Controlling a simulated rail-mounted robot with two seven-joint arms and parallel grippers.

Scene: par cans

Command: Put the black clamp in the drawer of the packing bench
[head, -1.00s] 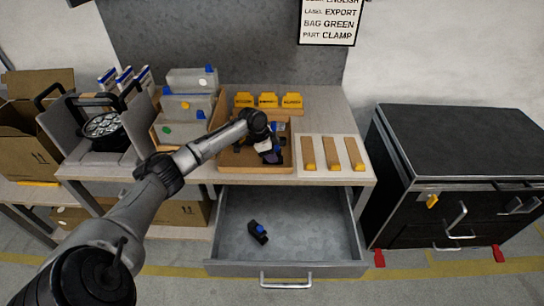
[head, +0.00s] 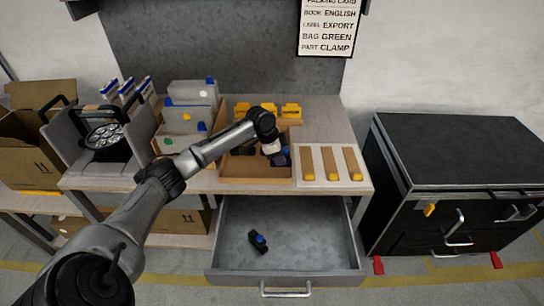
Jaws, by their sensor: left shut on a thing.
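A black clamp with a blue part (head: 258,241) lies on the floor of the open grey drawer (head: 315,250), left of its middle. The drawer is pulled out from under the packing bench (head: 325,120). My left gripper (head: 279,158) is over the right side of the open cardboard box (head: 245,182) on the bench top. It is shut on a small dark thing, mostly hidden by the fingers; I cannot tell what it is. Dark pieces with some blue show in the box beside the gripper. My right gripper is not in view.
Wooden strips with yellow ends (head: 330,162) lie right of the box. A black cabinet (head: 455,150) stands at the right. Most of the drawer floor is bare.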

